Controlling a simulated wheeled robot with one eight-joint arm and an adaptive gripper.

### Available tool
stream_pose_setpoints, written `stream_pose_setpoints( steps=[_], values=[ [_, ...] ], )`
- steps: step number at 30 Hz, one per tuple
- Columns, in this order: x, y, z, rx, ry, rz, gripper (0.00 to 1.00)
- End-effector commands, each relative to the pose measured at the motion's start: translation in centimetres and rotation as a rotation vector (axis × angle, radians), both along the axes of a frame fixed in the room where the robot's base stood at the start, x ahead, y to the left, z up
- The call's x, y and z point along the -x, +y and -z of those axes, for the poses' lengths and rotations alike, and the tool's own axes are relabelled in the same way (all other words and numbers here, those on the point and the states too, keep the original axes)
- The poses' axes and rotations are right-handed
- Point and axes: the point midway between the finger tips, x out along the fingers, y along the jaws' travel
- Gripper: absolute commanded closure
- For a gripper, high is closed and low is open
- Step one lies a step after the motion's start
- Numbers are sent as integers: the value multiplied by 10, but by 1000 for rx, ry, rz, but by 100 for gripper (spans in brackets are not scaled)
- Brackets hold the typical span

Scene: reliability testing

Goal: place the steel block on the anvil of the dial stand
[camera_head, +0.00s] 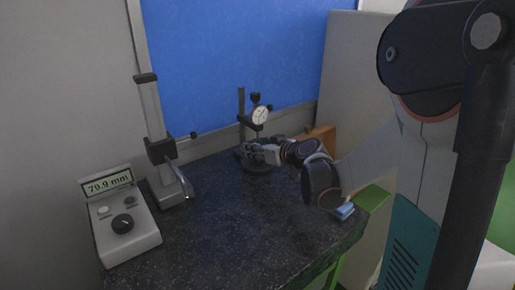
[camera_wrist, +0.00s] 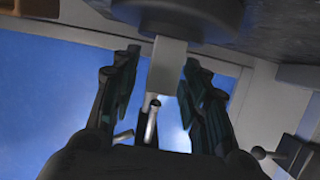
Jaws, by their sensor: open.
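In the wrist view, which looks upside down, a pale grey steel block (camera_wrist: 167,66) stands against the dark round anvil (camera_wrist: 180,15) of the dial stand. My gripper (camera_wrist: 160,75) is open, with one finger on each side of the block and visible gaps between. A thin rod (camera_wrist: 152,122) shows near the block's free end; I cannot tell if they touch. In the head view, my gripper (camera_head: 258,153) is at the dial stand (camera_head: 241,105), below its dial (camera_head: 260,115). The block cannot be made out there.
A blue item (camera_head: 343,211) lies near the right edge. An orange-brown box (camera_head: 322,138) is behind my arm. The table's middle front is clear.

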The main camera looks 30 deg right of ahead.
Motion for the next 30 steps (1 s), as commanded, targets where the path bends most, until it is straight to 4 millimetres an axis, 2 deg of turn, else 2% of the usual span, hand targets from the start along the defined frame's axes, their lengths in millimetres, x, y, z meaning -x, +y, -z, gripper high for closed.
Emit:
stream_pose_setpoints(
  steps=[8,11,24,30],
  values=[
    [0,0,-3,0,0,0,59],
    [10,-3,-7,1,0,3,59],
    [88,-17,-36,0,0,3,59],
    [107,-21,-43,0,0,2,59]
  ],
)
